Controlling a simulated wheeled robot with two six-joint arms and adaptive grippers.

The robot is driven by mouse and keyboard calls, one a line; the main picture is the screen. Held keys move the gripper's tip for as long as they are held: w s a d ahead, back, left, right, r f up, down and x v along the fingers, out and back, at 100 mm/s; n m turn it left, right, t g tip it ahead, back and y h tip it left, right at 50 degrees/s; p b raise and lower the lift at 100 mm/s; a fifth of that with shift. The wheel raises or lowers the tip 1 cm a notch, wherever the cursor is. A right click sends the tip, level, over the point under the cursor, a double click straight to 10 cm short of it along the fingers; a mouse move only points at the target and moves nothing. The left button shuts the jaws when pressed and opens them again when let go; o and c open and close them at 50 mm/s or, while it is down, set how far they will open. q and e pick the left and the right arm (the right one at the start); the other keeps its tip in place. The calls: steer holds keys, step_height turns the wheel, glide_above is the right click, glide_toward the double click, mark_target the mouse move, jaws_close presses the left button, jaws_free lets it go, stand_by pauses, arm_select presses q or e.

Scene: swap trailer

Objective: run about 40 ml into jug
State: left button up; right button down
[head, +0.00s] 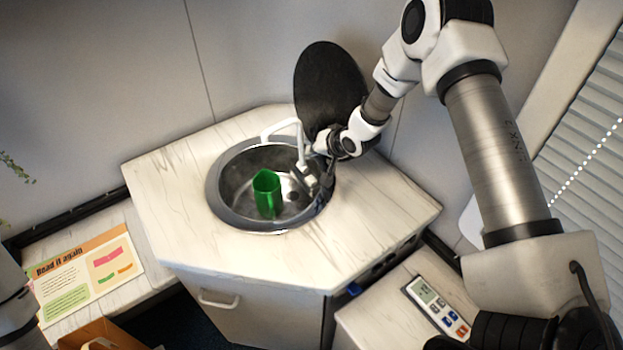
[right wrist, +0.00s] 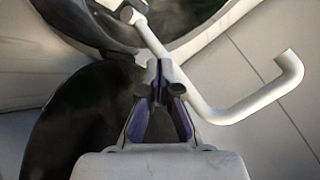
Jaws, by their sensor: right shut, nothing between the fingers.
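A green jug (head: 267,195) stands upright in the round metal sink (head: 228,212), left of its middle. The white tap (head: 283,126) rises at the sink's back right, its bent spout reaching left above the basin. In the right wrist view the white tap pipe (right wrist: 222,112) runs close behind my fingers. My right gripper (head: 326,184) is at the tap's right side, low by the sink's rim. Its fingers (right wrist: 161,75) are together and empty. I cannot tell whether they touch the tap. The jug's inside and any water level cannot be made out. My left gripper is out of view.
A black oval lid (head: 328,82) stands upright behind the sink and right of the tap. The pale countertop (head: 300,258) is clear in front. A device with a display (head: 437,303) lies lower right, a printed card (head: 88,277) lower left.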

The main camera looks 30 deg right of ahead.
mark_target(308, 176)
step_height(308, 176, down, 7)
steer(key=b, duration=0.5)
steer(key=shift+f, duration=0.6)
steer(key=shift+r, duration=0.1)
steer(key=shift+s+a, duration=0.1)
stand_by(0.4)
steer(key=shift+f+b, duration=0.4)
steer(key=shift+b, duration=0.1)
steer(key=shift+f+b, duration=0.45)
steer(key=shift+f, duration=0.05)
stand_by(0.4)
stand_by(1.5)
steer(key=shift+r+p, duration=0.65)
steer(key=shift+r, duration=0.3)
